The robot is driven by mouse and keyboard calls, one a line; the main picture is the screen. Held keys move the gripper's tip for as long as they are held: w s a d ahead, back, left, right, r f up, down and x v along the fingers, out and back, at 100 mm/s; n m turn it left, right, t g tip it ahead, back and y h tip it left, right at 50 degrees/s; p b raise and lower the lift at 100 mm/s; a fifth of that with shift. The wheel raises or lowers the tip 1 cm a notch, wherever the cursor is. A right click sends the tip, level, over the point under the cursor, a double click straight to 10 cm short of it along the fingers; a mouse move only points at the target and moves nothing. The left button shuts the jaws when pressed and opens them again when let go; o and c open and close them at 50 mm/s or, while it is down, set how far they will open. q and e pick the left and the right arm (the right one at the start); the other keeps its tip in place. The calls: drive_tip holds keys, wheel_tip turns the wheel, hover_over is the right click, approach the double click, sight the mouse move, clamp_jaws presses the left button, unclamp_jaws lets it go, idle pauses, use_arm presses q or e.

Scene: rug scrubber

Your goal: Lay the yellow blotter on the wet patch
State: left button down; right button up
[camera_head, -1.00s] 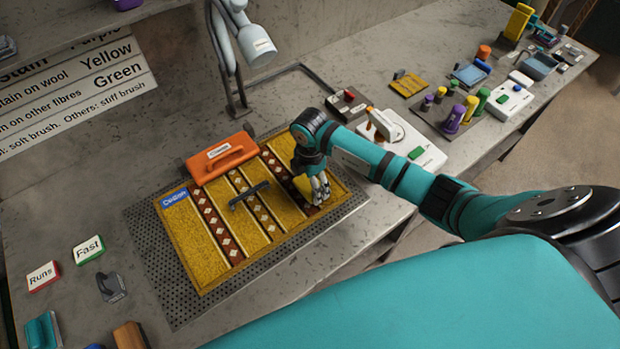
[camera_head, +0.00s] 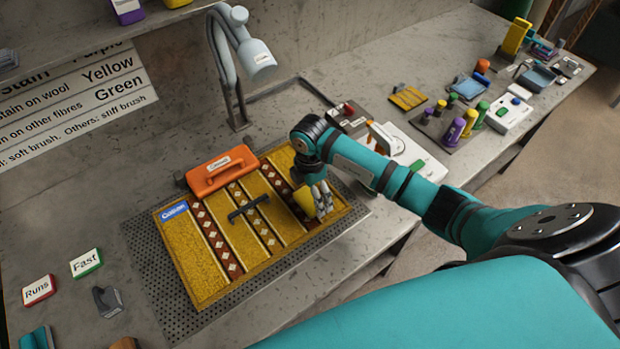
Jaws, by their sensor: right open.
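My right gripper (camera_head: 323,204) is open, low over the rug and right beside this yellow piece. The gripper and wrist hide part of it, and I cannot tell whether they touch. I cannot make out the wet patch; any damp area beneath the yellow piece or gripper is hidden. My left gripper is not in view.
An orange handled tool (camera_head: 217,171) stands at the rug's back edge. A dark bar (camera_head: 248,208) lies on the rug. A grey lamp (camera_head: 258,58) rises behind. A white device (camera_head: 412,150) stands right of my wrist. Cards and small tools lie at left.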

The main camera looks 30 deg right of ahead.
sight(310, 198)
wheel_tip(310, 198, up, 10)
drive_tip(key=b, duration=0.2)
drive_tip(key=shift+b, duration=0.4)
